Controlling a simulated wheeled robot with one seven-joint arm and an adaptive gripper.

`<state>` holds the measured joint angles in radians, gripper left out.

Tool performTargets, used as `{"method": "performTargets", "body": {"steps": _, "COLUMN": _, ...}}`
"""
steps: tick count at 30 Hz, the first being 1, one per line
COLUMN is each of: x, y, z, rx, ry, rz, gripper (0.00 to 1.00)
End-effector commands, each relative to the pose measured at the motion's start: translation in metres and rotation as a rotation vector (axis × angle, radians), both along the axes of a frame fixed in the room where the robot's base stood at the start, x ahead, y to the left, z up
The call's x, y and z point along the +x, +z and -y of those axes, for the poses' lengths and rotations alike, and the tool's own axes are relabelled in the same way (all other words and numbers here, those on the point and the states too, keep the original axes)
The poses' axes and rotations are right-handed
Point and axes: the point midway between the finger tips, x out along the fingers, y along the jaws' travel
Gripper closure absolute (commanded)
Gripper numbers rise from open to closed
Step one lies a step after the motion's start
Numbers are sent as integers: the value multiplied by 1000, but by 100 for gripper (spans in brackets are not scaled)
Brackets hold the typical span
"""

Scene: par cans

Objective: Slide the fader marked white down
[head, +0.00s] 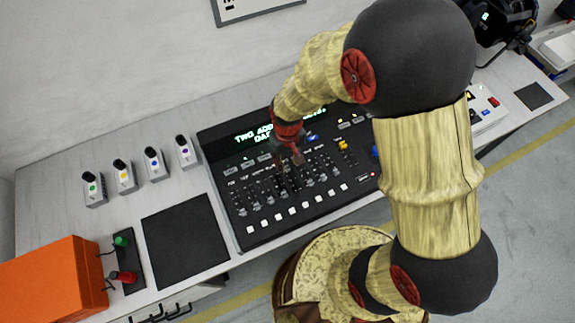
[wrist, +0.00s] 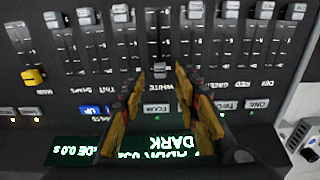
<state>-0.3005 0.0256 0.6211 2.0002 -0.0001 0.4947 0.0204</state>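The lighting desk (head: 290,165) is a black console on the table, with a lit green display and rows of faders. In the wrist view the desk appears upside down. The fader marked white (wrist: 160,70) has a pale grey cap at the label end of its slot, beside the word WHITE. My gripper (wrist: 160,75) is open, its two yellow-and-black fingers on either side of that cap in the picture. I cannot tell whether they touch it. In the head view my gripper (head: 288,157) hangs over the fader area and hides part of it.
Neighbouring white-capped faders (wrist: 120,14) sit at their slots' opposite ends. A yellow fader cap (wrist: 33,77) is at one side. Four small labelled units (head: 154,164) stand left of the desk. A black mat (head: 185,240) and an orange box (head: 50,285) are further left.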

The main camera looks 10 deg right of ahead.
Motion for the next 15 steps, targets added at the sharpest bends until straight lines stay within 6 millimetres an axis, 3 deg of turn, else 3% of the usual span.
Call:
{"method": "performTargets", "body": {"steps": 6, "x": 0, "y": -24, "z": 0, "rx": 0, "ry": 0, "rz": -1, "gripper": 68}}
{"method": "performTargets", "body": {"steps": 15, "x": 0, "y": -28, "z": 0, "rx": 0, "ry": 0, "rz": 0, "gripper": 68}}
